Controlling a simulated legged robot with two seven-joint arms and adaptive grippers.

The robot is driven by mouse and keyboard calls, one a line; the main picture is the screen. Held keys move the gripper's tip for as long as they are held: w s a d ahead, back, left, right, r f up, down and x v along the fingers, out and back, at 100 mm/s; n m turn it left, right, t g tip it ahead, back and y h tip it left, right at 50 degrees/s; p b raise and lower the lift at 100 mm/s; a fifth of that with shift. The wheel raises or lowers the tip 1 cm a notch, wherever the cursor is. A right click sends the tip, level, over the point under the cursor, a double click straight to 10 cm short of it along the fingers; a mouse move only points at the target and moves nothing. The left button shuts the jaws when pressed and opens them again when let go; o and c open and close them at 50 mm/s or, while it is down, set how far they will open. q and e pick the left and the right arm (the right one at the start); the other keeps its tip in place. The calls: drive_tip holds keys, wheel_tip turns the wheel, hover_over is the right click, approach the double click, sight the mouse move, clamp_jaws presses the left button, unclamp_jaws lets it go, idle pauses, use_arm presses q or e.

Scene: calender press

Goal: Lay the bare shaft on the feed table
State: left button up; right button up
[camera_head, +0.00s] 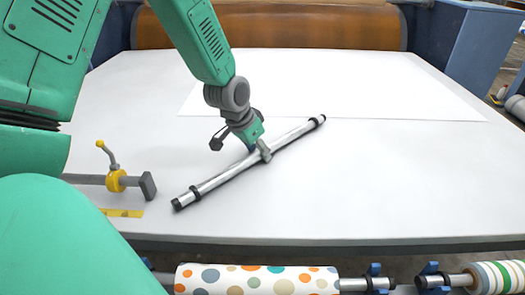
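The bare shaft (225,178) is a silver bar with black rings and dark ends. It appears to lie on the white feed table (350,190), slanting from lower left to upper right. My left gripper (240,147) is over the middle of the shaft. Its fingers are spread: one dark finger stands left of and behind the shaft, and a grey fingertip overlaps the shaft. Whether that fingertip touches the shaft is unclear. My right gripper is not in view.
A grey bar clamp with a yellow collar (116,180) is at the table's left, near yellow tape (122,213). A white sheet (340,85) covers the back. A dotted roll (258,280) and a striped roll (497,277) sit below the front edge. The table's right side is clear.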

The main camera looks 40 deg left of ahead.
use_arm(q)
drive_tip(key=shift+s+a+f, duration=0.1)
drive_tip(key=shift+a+f, duration=0.1)
drive_tip(key=shift+a, duration=0.2)
drive_tip(key=shift+d+r, duration=0.15)
drive_tip(key=shift+d, duration=0.55)
drive_tip(key=shift+a+r, duration=0.1)
drive_tip(key=shift+a+r, duration=0.1)
drive_tip(key=shift+r, duration=0.1)
drive_tip(key=p+v, duration=0.1)
drive_tip(key=v, duration=1)
drive_tip(key=shift+r, duration=0.35)
drive_tip(key=shift+a+f, duration=0.1)
drive_tip(key=shift+a, duration=0.15)
drive_tip(key=shift+d, duration=0.25)
